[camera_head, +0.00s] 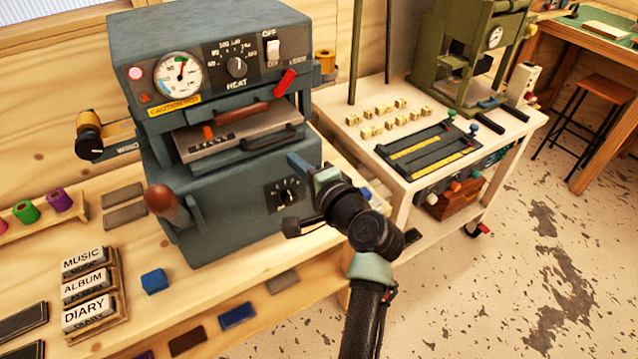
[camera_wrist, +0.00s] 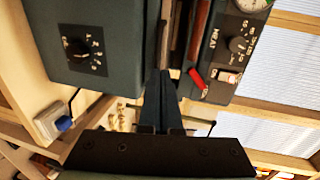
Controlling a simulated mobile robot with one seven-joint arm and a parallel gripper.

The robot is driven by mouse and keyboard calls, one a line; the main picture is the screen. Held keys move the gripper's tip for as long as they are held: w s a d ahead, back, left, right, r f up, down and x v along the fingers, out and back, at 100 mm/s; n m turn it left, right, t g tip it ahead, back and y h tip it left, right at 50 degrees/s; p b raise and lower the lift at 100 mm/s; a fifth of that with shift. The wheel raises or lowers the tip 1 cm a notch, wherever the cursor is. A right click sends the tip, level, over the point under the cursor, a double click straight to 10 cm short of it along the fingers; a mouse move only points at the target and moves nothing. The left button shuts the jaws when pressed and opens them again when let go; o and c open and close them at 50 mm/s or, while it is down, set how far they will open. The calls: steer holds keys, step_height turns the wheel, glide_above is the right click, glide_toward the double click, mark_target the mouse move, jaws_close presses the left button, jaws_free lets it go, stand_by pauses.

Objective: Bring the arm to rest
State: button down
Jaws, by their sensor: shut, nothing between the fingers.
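My arm reaches up from the bottom of the head view, with its gripper (camera_head: 298,163) in front of the right part of the grey-blue heat press (camera_head: 210,215). In the wrist view my gripper (camera_wrist: 160,78) has its two dark fingers together, with nothing between them. The fingertips are close to the front of the press, near its drawer handle. I cannot tell whether they touch it. The press also shows in the wrist view (camera_wrist: 115,20), turned on its side. A green roll (camera_head: 26,211) and a purple roll (camera_head: 59,200) stand at the far left.
Word blocks (camera_head: 86,287) and a blue block (camera_head: 154,281) lie on the wooden bench (camera_head: 205,292). The press has a brown-knobbed lever (camera_head: 162,199). A cart (camera_head: 405,192) with small yellow blocks and a green press (camera_head: 462,60) stands right. Speckled floor (camera_head: 500,270) is open at lower right.

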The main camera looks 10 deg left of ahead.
steer(key=f+v, duration=0.1)
steer(key=v, duration=0.4)
step_height(320, 180, up, 23)
steer(key=s+d+n+t+h, duration=0.1)
steer(key=d+n+t+h, duration=0.25)
steer(key=n+t, duration=0.25)
steer(key=s+d+r+n+t+h, duration=0.1)
steer(key=s+r+n+t+h, duration=0.1)
steer(key=s+r, duration=0.6)
steer(key=s+r+n+t+h, duration=0.2)
steer(key=s+r+t+h, duration=0.2)
steer(key=r, duration=0.9)
steer(key=s+t, duration=0.3)
steer(key=s, duration=0.2)
steer(key=shift+d+r+n, duration=0.3)
steer(key=shift+d+n, duration=0.1)
